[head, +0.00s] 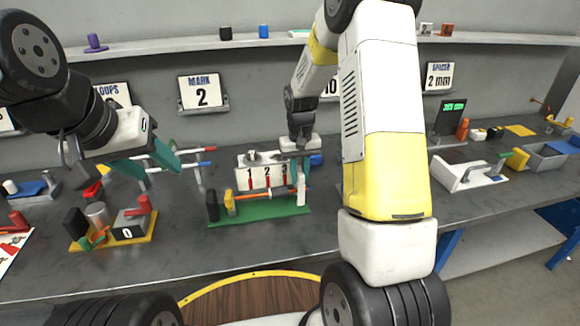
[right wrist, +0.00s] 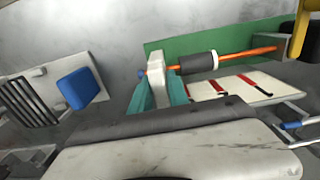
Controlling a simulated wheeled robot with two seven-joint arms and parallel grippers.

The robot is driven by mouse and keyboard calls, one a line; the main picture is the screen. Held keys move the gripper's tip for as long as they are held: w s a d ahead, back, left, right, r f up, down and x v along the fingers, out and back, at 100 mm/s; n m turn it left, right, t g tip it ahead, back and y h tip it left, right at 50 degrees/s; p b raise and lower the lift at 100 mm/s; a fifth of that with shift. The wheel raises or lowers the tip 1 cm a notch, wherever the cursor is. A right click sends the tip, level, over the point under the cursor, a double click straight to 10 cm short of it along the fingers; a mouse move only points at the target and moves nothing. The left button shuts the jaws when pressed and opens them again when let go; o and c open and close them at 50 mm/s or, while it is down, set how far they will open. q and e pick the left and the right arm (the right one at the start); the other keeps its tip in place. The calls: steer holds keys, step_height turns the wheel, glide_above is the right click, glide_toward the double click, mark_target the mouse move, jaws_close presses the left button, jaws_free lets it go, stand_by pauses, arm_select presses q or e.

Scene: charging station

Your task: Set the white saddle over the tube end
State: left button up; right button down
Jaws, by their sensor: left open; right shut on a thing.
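The orange tube (head: 265,192) lies above a green board (head: 260,212); a black and grey sleeve (right wrist: 198,65) surrounds it in the right wrist view. My right gripper (head: 299,164) is shut on the white saddle (head: 301,190), which stands upright at the tube's right end in the head view. In the right wrist view the saddle (right wrist: 157,72) sits between the teal fingers, against the tube's end. I cannot tell whether it is fully over the tube. My left gripper (head: 152,166) is open and empty, away to the left.
A white panel numbered 1, 2, 3 (head: 243,177) stands behind the tube. A yellow tray (head: 140,232) with a grey block marked 0 is at left. A blue block (right wrist: 78,88) lies near my right gripper. The bench front is largely clear.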

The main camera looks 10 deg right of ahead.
steer(key=shift+f, duration=0.65)
steer(key=c, duration=1.3)
jaws_free()
steer(key=shift+f, duration=0.15)
steer(key=shift+o, duration=0.2)
